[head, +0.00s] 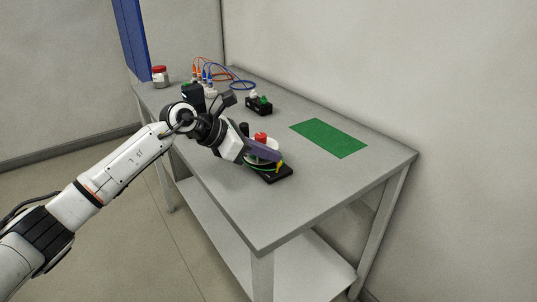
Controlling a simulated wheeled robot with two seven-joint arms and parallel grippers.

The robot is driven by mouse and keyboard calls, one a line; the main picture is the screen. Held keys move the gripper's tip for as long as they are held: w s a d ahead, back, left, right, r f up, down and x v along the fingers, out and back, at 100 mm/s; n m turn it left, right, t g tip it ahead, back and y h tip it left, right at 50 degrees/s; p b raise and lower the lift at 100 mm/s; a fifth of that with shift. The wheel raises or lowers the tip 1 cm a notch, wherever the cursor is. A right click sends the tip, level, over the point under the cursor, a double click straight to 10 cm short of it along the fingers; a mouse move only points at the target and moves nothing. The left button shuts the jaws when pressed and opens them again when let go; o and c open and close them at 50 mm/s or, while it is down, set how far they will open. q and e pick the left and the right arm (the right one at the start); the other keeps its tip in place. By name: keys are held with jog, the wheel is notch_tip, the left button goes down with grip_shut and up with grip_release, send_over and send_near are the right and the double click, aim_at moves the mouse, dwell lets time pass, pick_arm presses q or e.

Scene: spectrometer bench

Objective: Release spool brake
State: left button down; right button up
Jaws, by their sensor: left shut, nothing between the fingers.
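A spool unit with a black base (276,174) stands near the front edge of the bench. It has a white reel (273,144), green fibre around its lower part and a red knob (261,136) on top. My left gripper (279,160) reaches over it from the left, its purple fingers shut with nothing between them. The fingers cross the front of the reel and hide part of it. A small yellow piece (279,167) shows right at the fingertips; I cannot tell whether they touch it. No brake part can be made out clearly. My right gripper is out of view.
The grey bench (325,180) has a green mat (328,138) at right. A black box with a green top (260,105) stands behind the spool. Orange and blue cables (240,85) and a red-lidded jar (159,76) are at the far end. The front right is clear.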

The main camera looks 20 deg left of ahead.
pick_arm(q)
jog(key=shift+r+p, duration=0.4)
jog(key=shift+r, duration=0.35)
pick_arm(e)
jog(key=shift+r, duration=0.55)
pick_arm(q)
jog(key=s+a+r, duration=0.5)
jog(key=a+r, duration=0.1)
jog(key=r, duration=0.4)
jog(key=shift+s+a+b, duration=0.15)
jog(key=shift+a+b, duration=0.25)
jog(key=shift+b, duration=0.05)
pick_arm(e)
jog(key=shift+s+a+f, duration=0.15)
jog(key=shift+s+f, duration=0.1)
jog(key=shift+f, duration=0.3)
